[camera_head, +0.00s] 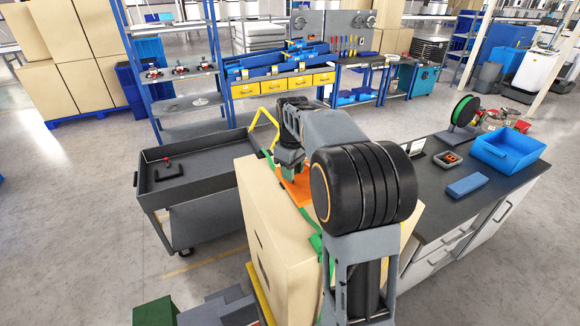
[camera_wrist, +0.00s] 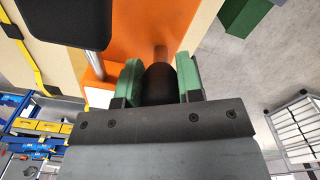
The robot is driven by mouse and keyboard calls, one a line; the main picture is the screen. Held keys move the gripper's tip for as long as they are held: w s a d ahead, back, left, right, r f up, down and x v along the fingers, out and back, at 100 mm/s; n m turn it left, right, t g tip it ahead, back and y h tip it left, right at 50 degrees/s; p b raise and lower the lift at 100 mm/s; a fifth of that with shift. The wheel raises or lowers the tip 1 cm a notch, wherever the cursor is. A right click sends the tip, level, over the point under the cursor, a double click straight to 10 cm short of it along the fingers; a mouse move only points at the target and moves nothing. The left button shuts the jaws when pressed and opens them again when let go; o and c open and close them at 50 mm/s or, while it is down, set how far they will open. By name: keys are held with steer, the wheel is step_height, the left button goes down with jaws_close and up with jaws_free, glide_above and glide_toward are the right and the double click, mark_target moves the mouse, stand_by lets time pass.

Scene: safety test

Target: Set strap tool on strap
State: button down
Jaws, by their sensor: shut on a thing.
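The strap tool (camera_head: 297,190) has an orange body and sits at the top of a tall cardboard box (camera_head: 275,245). It also shows in the wrist view (camera_wrist: 140,35), with a metal rod and a black part beside it. My gripper (camera_wrist: 160,78) has green finger pads closed on the tool's black handle; in the head view my gripper (camera_head: 290,160) is partly hidden by my arm. A green strap (camera_head: 307,213) runs over the box top near the tool. Whether the tool touches the strap is hidden.
A yellow strap (camera_head: 265,122) loops up behind the box. A grey cart (camera_head: 192,180) stands left of the box. Open floor lies at left.

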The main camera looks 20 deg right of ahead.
steer(key=shift+s+a+f, duration=0.1)
steer(key=shift+a+f, duration=0.05)
steer(key=shift+f, duration=0.1)
steer(key=shift+f+b, duration=3.5)
steer(key=shift+f, duration=0.9)
steer(key=shift+s, duration=0.1)
steer(key=shift+c, duration=1.9)
jaws_free()
steer(key=shift+f, duration=0.1)
steer(key=shift+r, duration=0.2)
steer(key=shift+r+p, duration=3)
steer(key=shift+r, duration=0.4)
